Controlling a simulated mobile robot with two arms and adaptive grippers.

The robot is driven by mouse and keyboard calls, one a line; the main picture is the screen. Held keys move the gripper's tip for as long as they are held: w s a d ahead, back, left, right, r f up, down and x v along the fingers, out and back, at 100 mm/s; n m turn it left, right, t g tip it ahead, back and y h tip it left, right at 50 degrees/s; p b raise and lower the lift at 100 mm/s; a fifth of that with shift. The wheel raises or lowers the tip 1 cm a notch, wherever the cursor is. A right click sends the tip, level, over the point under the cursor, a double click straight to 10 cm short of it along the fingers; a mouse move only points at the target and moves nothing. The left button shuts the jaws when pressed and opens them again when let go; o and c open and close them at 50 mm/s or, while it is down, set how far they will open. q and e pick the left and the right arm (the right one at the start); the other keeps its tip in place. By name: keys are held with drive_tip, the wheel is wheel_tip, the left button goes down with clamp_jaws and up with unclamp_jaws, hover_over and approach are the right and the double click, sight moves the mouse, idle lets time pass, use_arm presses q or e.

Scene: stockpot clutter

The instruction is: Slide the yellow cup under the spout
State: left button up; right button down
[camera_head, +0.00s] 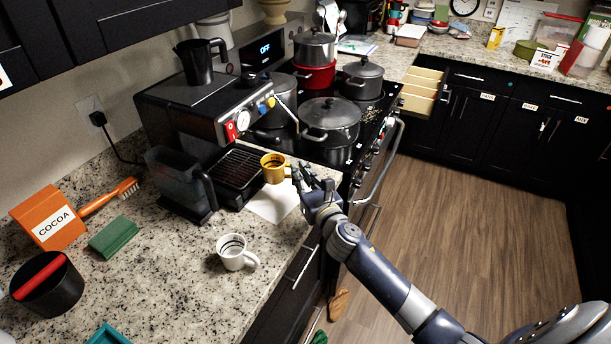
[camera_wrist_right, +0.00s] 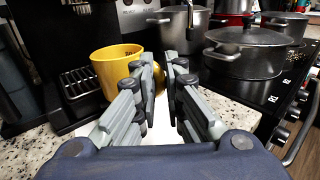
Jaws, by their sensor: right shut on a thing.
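The yellow cup (camera_head: 273,170) stands upright at the front right corner of the coffee machine's drip tray (camera_head: 234,176), partly over a white paper sheet. My right gripper (camera_head: 303,182) is at the cup's right side, shut on its handle. In the right wrist view, the yellow cup (camera_wrist_right: 117,70) is left of the closely spaced fingers (camera_wrist_right: 165,72), which hide the handle. The black coffee machine (camera_head: 200,105) stands behind the cup. I cannot make out its spout clearly. My left gripper is not in view.
A white mug (camera_head: 234,252) stands on the counter in front. Pots, including a large grey one (camera_head: 329,122), fill the stove to the right. The white paper (camera_head: 275,204) lies beside the drip tray. A green sponge (camera_head: 113,237) and cocoa box (camera_head: 48,218) are at left.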

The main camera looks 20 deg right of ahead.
sight(265, 165)
drive_tip(key=w+a, duration=0.1)
drive_tip(key=w, duration=0.1)
drive_tip(key=w+a, duration=0.2)
drive_tip(key=shift+w+a+b, duration=0.3)
drive_tip(key=shift+w+b, duration=0.05)
drive_tip(key=shift+b, duration=0.05)
drive_tip(key=shift+w+a+b, duration=0.3)
drive_tip(key=shift+w+a, duration=0.45)
drive_tip(key=shift+w, duration=0.15)
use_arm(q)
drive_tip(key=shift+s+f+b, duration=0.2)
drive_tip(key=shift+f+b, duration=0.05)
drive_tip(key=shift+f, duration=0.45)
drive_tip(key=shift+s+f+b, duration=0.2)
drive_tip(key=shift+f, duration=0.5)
use_arm(e)
drive_tip(key=shift+w+a, duration=0.9)
drive_tip(key=shift+w, duration=0.25)
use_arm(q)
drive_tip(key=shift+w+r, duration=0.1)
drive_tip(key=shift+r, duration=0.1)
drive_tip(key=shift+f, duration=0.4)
use_arm(e)
drive_tip(key=shift+f, duration=0.4)
drive_tip(key=c, duration=1.6)
unclamp_jaws()
